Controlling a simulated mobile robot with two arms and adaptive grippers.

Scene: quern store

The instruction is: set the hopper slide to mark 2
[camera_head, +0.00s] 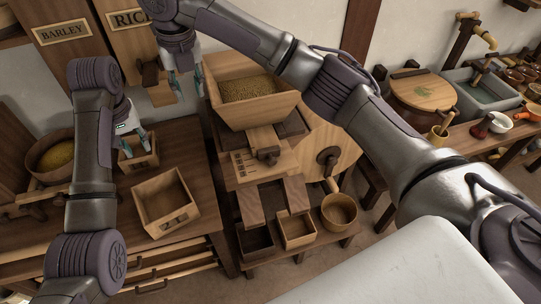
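The hopper (252,112) is a flared wooden box of grain on the quern stand at the centre. Below it is a sloping board with dark marks (242,164) and a dark wooden knob (267,154), which seems to belong to the slide. The marks are too small to read, so I cannot tell the slide's setting. My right gripper (186,86) is open and empty, left of the hopper and in front of the rice bin. My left gripper (134,142) looks open over a small wooden box (140,163) on the left table, away from the slide.
A larger empty wooden box (165,202) stands on the left table (100,218). A crank wheel (327,160) is right of the slide. Small bins and a round tub (339,212) stand below. My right arm crosses above the hopper's right side. Barley and rice bins (72,50) stand behind.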

